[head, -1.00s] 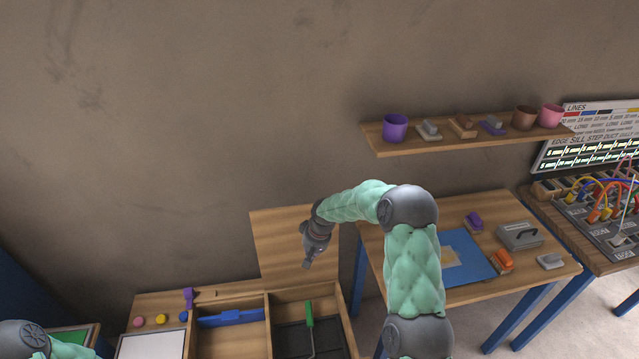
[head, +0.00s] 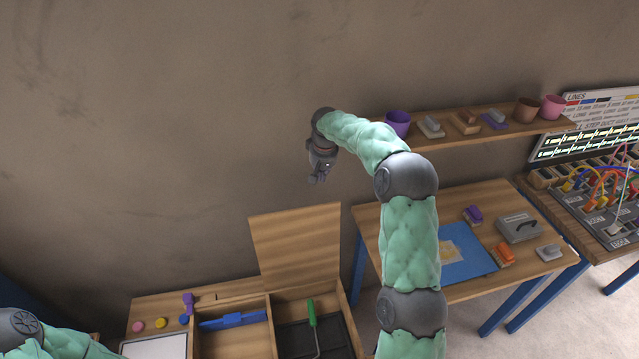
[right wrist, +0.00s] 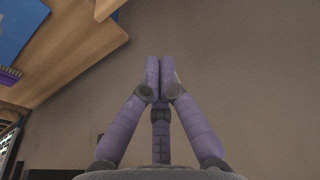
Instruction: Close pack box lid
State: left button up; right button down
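The pack box (head: 232,342) is a wooden box with compartments at the lower middle of the head view. Its wooden lid (head: 296,246) stands raised at the back, above the right compartment. My right gripper (head: 319,179) is in the air above the lid's top edge, apart from it. In the right wrist view its fingers (right wrist: 160,66) are together with nothing visible between them. My left arm shows at the lower left of the head view, but its gripper is out of frame.
A roller with a green handle (head: 313,314) lies in the right compartment and a blue tool (head: 234,319) in the left one. A shelf (head: 470,135) with cups is to the right. Below it stands a table (head: 470,285) with a blue mat (head: 466,262).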

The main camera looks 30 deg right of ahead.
notch_tip(320, 180, down, 9)
jog(key=s, duration=0.2)
jog(key=shift+a+r+p, duration=0.2)
jog(key=shift+a+p, duration=0.1)
dwell(0.4)
